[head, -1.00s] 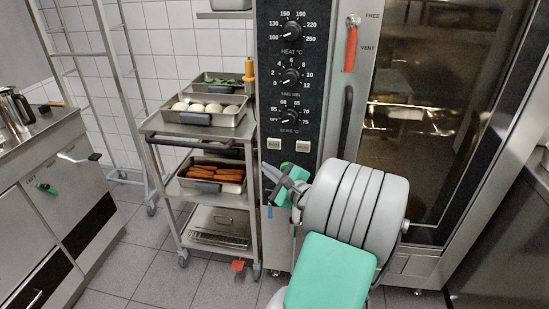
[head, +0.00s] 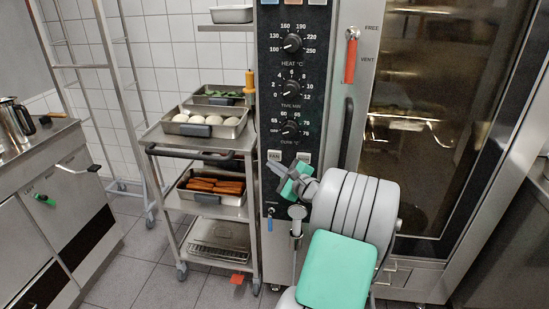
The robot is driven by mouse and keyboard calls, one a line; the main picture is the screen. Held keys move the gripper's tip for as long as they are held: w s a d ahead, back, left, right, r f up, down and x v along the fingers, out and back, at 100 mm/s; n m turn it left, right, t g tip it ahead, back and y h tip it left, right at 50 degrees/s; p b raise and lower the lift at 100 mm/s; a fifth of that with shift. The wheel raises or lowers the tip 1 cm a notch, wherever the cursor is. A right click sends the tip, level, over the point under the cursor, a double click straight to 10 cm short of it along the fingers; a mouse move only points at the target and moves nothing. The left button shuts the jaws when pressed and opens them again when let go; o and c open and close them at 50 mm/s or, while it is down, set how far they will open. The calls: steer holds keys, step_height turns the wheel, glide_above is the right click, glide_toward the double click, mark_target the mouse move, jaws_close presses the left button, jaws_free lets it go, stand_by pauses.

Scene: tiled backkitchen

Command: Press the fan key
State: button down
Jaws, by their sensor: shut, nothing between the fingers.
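The fan key (head: 274,155) is a small pale key with FAN lettering, low on the oven's black control panel (head: 291,75). A second pale key (head: 303,157) sits to its right. My gripper (head: 270,164) shows in the head view with its dark fingers shut and empty, and a green part behind them. Its fingertips appear just below the fan key in the picture. I cannot tell whether they touch the panel. The fan key's face is mostly in view, while my gripper and wrist hide the panel below the keys.
Three knobs, the top one the heat knob (head: 292,43), stand above the keys. An oven door handle (head: 346,130) and a red-handled lever (head: 351,60) are to the right. A trolley (head: 153,150) with food trays stands close on the left. Tiled floor (head: 130,270) is clear at lower left.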

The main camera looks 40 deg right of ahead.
steer(key=shift+w+d, duration=0.4)
steer(key=shift+d, duration=0.05)
stand_by(1.7)
steer(key=shift+w+d+p, duration=0.2)
steer(key=shift+d+p, duration=0.1)
steer(key=shift+w+d, duration=0.25)
steer(key=shift+d, duration=0.1)
stand_by(0.6)
steer(key=shift+a, duration=0.1)
steer(key=shift+s+a+p, duration=0.4)
steer(key=shift+s+a, duration=0.1)
steer(key=shift+a, duration=0.05)
steer(key=s+a, duration=0.1)
steer(key=a, duration=0.1)
steer(key=s+a+p, duration=0.1)
steer(key=s+a, duration=0.1)
stand_by(0.6)
